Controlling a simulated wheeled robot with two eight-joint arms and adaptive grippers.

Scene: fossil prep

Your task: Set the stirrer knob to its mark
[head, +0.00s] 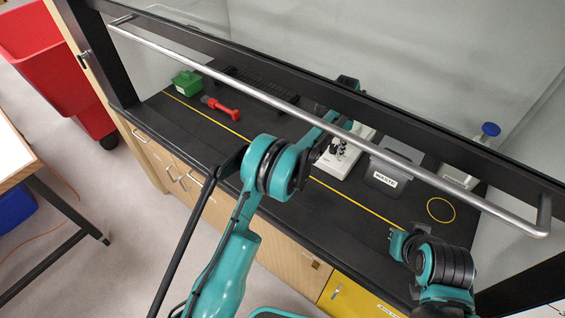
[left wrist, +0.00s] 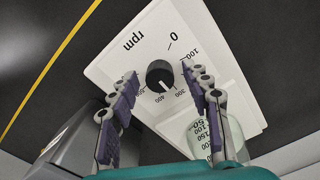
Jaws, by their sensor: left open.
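The stirrer (left wrist: 120,65) is a white box with an rpm dial; it also shows behind the sash in the head view (head: 350,160). Its round black knob (left wrist: 160,74) has a pale pointer that appears to lie between the 300 and 400 labels. A short dark line sits near the 0. My left gripper (left wrist: 158,78) is open, one purple-padded finger on each side of the knob, with visible gaps. In the head view the left gripper (head: 338,147) is small over the stirrer. The right finger hides part of the dial.
A graduated beaker (left wrist: 203,135) stands on the stirrer, close to the right finger. A grey waste bin (head: 388,178) is beside the stirrer. A green box (head: 187,83) and red tool (head: 222,108) lie at left.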

